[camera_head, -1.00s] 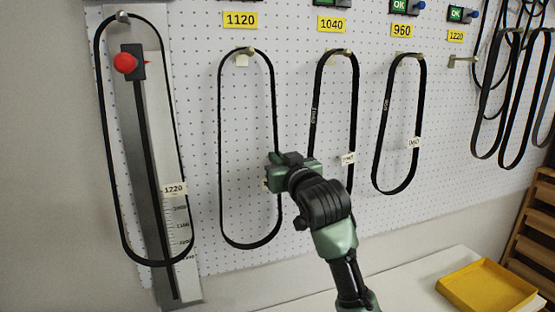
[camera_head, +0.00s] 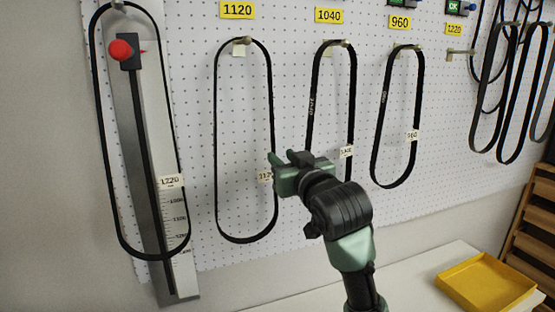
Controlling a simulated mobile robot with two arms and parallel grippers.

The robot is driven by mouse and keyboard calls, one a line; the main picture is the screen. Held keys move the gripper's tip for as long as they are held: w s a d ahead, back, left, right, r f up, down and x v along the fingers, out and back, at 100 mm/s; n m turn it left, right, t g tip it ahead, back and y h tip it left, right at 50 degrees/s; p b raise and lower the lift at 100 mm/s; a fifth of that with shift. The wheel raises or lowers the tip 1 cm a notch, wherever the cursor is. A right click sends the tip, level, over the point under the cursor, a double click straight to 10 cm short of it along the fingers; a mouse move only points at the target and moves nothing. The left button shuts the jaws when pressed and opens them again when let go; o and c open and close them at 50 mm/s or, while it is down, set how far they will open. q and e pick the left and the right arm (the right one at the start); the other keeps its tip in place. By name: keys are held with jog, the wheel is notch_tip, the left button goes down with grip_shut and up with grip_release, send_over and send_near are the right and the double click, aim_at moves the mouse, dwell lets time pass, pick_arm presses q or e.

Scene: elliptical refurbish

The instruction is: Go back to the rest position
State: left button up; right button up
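My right gripper (camera_head: 278,172) is in front of the pegboard, close to the right side of the black belt under the 1120 label (camera_head: 244,140). Its fingers are turned away and small, so I cannot tell whether they are open or whether they touch that belt. The belt hangs from its hook, with a white tag partly beside the gripper. My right arm (camera_head: 350,240) reaches up from the bottom right of centre. My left gripper is not in view.
More belts hang under the 1040 (camera_head: 352,110) and 960 (camera_head: 419,100) labels, and several at the far right. A 1220 belt (camera_head: 95,120) hangs over a measuring scale with a red knob (camera_head: 121,50). A yellow tray (camera_head: 486,285) lies on the white table (camera_head: 420,270). A wooden rack (camera_head: 530,220) stands at right.

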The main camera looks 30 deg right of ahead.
jog(key=s+a+f+n+g+y, duration=0.1)
jog(key=s+a+f+g, duration=0.15)
jog(key=f, duration=0.75)
jog(key=s+a+f+n+g+y, duration=0.1)
jog(key=s+a+f+g, duration=0.15)
jog(key=f, duration=0.75)
jog(key=s+a+f+n+g, duration=0.15)
jog(key=s+a+f, duration=0.25)
jog(key=f, duration=0.6)
jog(key=s+a+f+g+y, duration=0.1)
jog(key=s+a+f+g, duration=0.3)
jog(key=s+f, duration=0.6)
jog(key=s+a+f+g+y, duration=0.1)
jog(key=s+a+f+g, duration=0.2)
jog(key=s+f, duration=0.65)
jog(key=s+f+g+b, duration=0.1)
jog(key=s+f, duration=0.1)
jog(key=f, duration=1.1)
jog(key=s+f+g+b, duration=0.1)
jog(key=s+f+b, duration=0.15)
jog(key=f, duration=1.15)
jog(key=s+d+f+g+b, duration=0.1)
jog(key=s+d+f, duration=0.1)
jog(key=s+f, duration=1.4)
jog(key=shift+s+d+f+n, duration=0.15)
jog(key=shift+s+f+n, duration=0.3)
jog(key=shift+f, duration=0.4)
